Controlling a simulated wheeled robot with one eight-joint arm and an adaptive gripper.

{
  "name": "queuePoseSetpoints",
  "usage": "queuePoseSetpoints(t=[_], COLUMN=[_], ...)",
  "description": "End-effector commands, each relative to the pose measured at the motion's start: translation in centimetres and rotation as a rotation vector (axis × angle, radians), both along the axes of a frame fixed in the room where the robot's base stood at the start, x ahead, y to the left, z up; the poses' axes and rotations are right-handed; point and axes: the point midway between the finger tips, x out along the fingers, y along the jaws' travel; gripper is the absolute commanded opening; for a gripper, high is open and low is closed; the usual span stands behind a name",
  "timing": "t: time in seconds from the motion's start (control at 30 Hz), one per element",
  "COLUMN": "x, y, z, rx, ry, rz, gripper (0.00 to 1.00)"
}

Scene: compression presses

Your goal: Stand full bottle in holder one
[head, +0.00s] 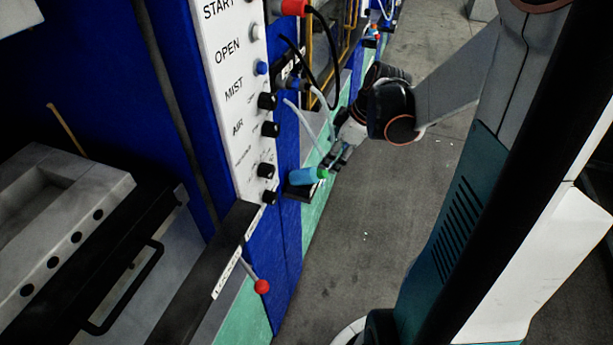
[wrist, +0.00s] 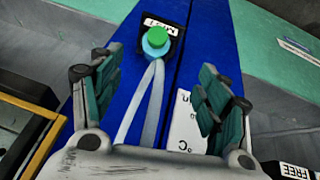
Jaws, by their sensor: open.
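A light-blue bottle (head: 303,176) with a green cap (head: 323,172) is at a small black holder (head: 297,193) on the blue machine front. In the wrist view the cap (wrist: 157,35) faces me, with a bit of blue body (wrist: 154,50) beside it. The holder (wrist: 174,48) shows around it with a white label (wrist: 160,23); I cannot tell how deep the bottle sits. My gripper (head: 337,162) is beside the cap in the head view. In the wrist view my gripper (wrist: 160,85) is open and empty, its fingers apart from the bottle.
Pale tubes (wrist: 154,95) run from near the bottle between my fingers. A white control panel (head: 237,100) with knobs stands left of the bottle. A red-knobbed lever (head: 262,286) sticks out nearer me. The grey floor (head: 350,240) to the right is clear.

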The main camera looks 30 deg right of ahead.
Motion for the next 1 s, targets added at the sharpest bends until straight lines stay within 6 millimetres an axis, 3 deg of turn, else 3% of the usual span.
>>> queuePoseSetpoints(t=[0.17,0.6,0.87,1.0], x=[-0.4,2.4,3.0,3.8], y=[-0.2,0.8,0.9,0.7], z=[-0.6,-7.3,-8.4,-10.1], rx=[-0.018,-0.019,-0.019,-0.019], ry=[-0.014,-0.013,-0.014,-0.014], rz=[0.063,0.062,0.061,0.061], gripper=[0.69,0.69,0.69,0.69])
